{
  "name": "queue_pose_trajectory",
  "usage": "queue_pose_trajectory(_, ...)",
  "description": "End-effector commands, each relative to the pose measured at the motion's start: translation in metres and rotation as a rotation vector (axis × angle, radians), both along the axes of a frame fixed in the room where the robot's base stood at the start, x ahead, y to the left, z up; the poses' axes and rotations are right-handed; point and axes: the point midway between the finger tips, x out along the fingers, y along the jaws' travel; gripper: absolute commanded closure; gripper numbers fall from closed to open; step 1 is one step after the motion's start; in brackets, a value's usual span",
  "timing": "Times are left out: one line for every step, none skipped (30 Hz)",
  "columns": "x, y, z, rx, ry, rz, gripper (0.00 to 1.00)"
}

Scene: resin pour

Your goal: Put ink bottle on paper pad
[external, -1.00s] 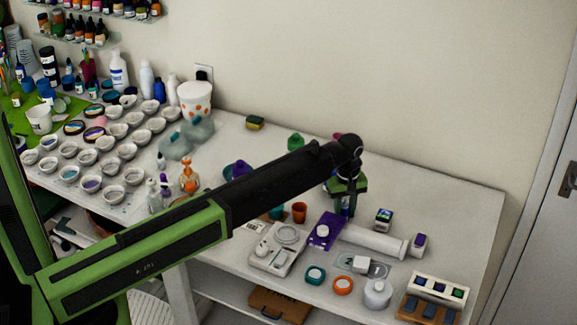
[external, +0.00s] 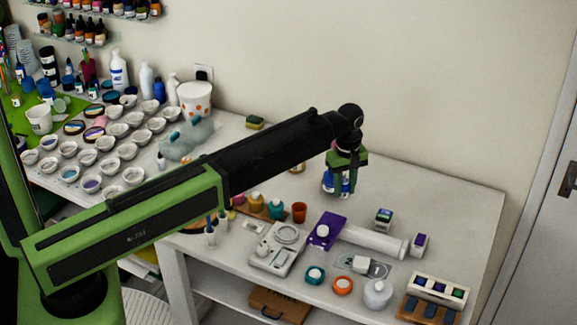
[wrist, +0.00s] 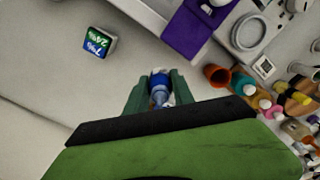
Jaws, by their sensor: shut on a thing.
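My gripper (external: 338,188) is shut on the ink bottle (external: 337,181), a small dark blue bottle, and holds it above the back right part of the table. In the wrist view the blue bottle (wrist: 159,88) sits between the two green fingers, its lower part hidden. A flat purple pad (external: 327,231) lies on the table, nearer the front and a little left of the gripper, with a white-topped item on it. It also shows at the top of the wrist view (wrist: 188,38). I cannot tell for certain that it is the paper pad.
An orange cup (external: 299,212) and a white scale (external: 276,247) stand left of the purple pad. A white roll (external: 374,241) and a small labelled box (external: 384,217) are to its right. Several jars are in front. The table's back right is clear.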

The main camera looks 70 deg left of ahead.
Motion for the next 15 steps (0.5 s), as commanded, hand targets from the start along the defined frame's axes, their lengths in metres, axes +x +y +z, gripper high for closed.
queue_pose_trajectory(-0.011, -0.006, 0.0, 0.0, 0.0, 0.024, 1.0)
queue_pose_trajectory(-0.015, -0.011, 0.001, 0.0, 0.0, 0.039, 1.0)
queue_pose_trajectory(-0.02, -0.021, 0.003, 0.0, 0.0, 0.05, 1.0)
queue_pose_trajectory(-0.023, -0.029, 0.004, 0.0, 0.0, 0.058, 1.0)
queue_pose_trajectory(-0.025, -0.038, 0.005, 0.0, 0.0, 0.062, 1.0)
queue_pose_trajectory(-0.028, -0.049, 0.006, 0.0, 0.0, 0.067, 1.0)
queue_pose_trajectory(-0.03, -0.059, 0.008, 0.0, 0.0, 0.066, 1.0)
queue_pose_trajectory(-0.033, -0.068, 0.009, 0.0, 0.0, 0.068, 1.0)
queue_pose_trajectory(-0.036, -0.084, 0.011, 0.0, 0.0, 0.064, 1.0)
queue_pose_trajectory(-0.039, -0.095, 0.013, 0.0, 0.0, 0.063, 1.0)
queue_pose_trajectory(-0.042, -0.109, 0.015, 0.0, 0.0, 0.056, 1.0)
queue_pose_trajectory(-0.046, -0.127, 0.017, 0.0, 0.0, 0.048, 1.0)
queue_pose_trajectory(-0.049, -0.143, 0.02, 0.0, 0.0, 0.037, 1.0)
queue_pose_trajectory(-0.053, -0.159, 0.022, 0.0, 0.0, 0.026, 1.0)
queue_pose_trajectory(-0.057, -0.18, 0.025, 0.0, 0.0, 0.006, 1.0)
